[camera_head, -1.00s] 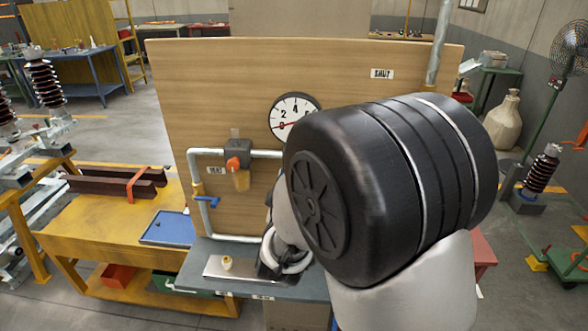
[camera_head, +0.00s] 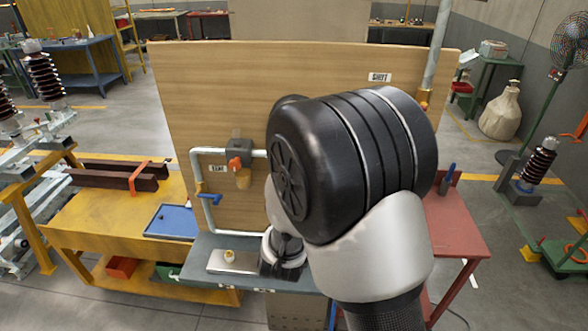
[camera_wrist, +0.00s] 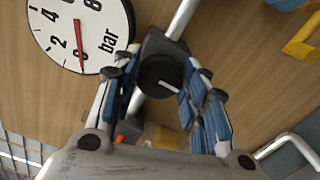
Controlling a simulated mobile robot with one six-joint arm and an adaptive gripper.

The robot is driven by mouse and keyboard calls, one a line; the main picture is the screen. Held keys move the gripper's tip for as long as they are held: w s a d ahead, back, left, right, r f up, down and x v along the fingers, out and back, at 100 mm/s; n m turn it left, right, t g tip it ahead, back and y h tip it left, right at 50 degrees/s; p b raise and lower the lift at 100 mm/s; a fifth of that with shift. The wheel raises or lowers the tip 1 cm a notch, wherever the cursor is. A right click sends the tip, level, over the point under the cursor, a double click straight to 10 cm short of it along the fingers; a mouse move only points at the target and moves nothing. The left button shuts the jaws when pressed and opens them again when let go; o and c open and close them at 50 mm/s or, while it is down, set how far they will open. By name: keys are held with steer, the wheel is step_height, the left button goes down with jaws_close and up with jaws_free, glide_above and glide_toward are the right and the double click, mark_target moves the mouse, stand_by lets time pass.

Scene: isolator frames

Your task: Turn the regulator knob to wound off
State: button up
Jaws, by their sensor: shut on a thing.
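The regulator knob (camera_wrist: 157,76) is a round black knob with a short white line that points down and right in the wrist view. It sits on a dark body on a grey pipe against the wooden panel. My gripper (camera_wrist: 163,98) is shut on the knob, with one blue-padded finger on each side. The pressure gauge (camera_wrist: 90,28) is at upper left in the wrist view, its red needle near 0. In the head view, my arm hides the knob, the fingers and most of the gauge.
The wooden panel (camera_head: 215,90) carries a pipe with an orange-handled valve (camera_head: 236,163) and a blue lever (camera_head: 209,197). Below it, a grey shelf (camera_head: 205,250) holds a metal plate. A yellow bench (camera_head: 95,225) stands left, a red table (camera_head: 455,230) right.

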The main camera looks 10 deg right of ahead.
steer(key=shift+n, duration=0.6)
steer(key=o, duration=1.1)
steer(key=shift+c, duration=0.2)
steer(key=v, duration=0.7)
steer(key=shift+s, duration=0.2)
steer(key=shift+w, duration=0.1)
